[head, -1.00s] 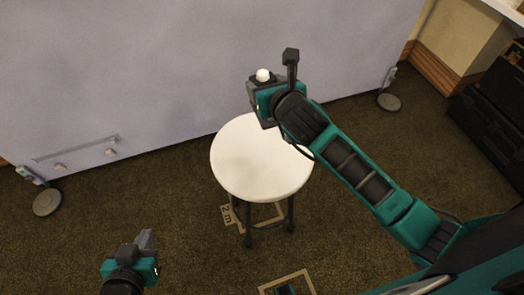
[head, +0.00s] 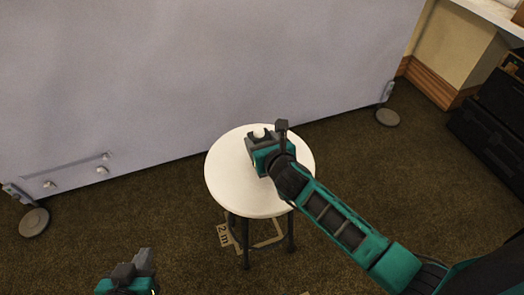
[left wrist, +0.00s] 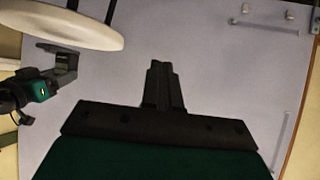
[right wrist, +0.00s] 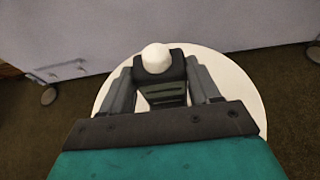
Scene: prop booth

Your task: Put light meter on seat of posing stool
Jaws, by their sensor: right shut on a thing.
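The posing stool has a round white seat (head: 230,185) and dark legs, standing on the carpet in the head view. The seat also shows behind the gripper in the right wrist view (right wrist: 238,88). The light meter (right wrist: 160,72), dark with a white dome, sits between the fingers of my right gripper (right wrist: 163,90), which is shut on it. In the head view the right gripper (head: 259,142) is over the seat, and the meter's white dome (head: 259,133) shows. Whether the meter touches the seat I cannot tell. My left gripper (head: 142,262) is low at the left, away from the stool; its fingers look closed together in the left wrist view (left wrist: 162,85).
A large pale panel (head: 180,70) stands behind the stool on round feet (head: 34,221). Dark cases (head: 490,125) stand at the right by the wall. A floor marking (head: 224,235) lies under the stool. Carpet is clear left of the stool.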

